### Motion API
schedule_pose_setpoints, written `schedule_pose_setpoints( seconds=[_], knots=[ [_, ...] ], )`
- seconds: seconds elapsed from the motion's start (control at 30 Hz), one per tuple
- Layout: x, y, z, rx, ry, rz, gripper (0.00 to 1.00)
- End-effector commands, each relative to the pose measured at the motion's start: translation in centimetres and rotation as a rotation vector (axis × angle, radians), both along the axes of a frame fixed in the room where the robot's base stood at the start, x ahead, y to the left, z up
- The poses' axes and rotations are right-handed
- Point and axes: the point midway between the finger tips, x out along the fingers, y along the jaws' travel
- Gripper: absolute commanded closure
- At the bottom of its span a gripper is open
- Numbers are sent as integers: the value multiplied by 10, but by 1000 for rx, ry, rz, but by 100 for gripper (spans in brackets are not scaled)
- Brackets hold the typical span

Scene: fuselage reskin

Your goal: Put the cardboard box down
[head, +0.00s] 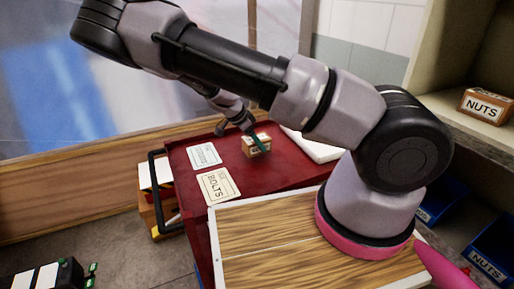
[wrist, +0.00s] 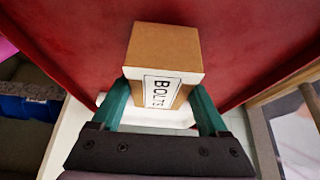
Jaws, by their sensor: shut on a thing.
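The cardboard box (head: 257,150) is small and brown with a white label, which reads BOLTS in the wrist view (wrist: 165,48). My gripper (head: 258,140) is shut on it, with a green finger on each side (wrist: 157,105). The box is over the red cart top (head: 290,171), near its middle. I cannot tell whether its underside touches the surface. A BOLTS sheet (head: 218,187) lies on the cart top to the left and nearer. Another white sheet (head: 204,156) lies behind it; its print is too small to read.
A white slab (head: 312,146) lies at the cart's right side. A box marked NUTS (head: 485,106) stands on a shelf at the right, above blue bins (head: 492,255). The cart has a black handle (head: 158,196) at the left. A wood-topped surface (head: 275,250) is in front.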

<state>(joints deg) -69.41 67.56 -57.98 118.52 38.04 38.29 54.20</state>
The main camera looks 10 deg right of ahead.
Motion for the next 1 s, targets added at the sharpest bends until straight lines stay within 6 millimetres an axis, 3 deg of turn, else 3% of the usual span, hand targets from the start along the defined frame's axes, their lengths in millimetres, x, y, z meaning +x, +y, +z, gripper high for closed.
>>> schedule_pose_setpoints(
  seconds=[0.17,0.47,0.5,0.53,0.83,1.0],
  knots=[
    [0,-1,-24,-2,1,0,100],
    [0,0,-26,-1,0,1,100],
    [0,0,-26,-1,0,1,11],
    [0,0,-26,-1,0,1,0],
    [0,1,-24,0,0,2,0],
    [-1,12,-6,2,-2,4,0]
  ],
)
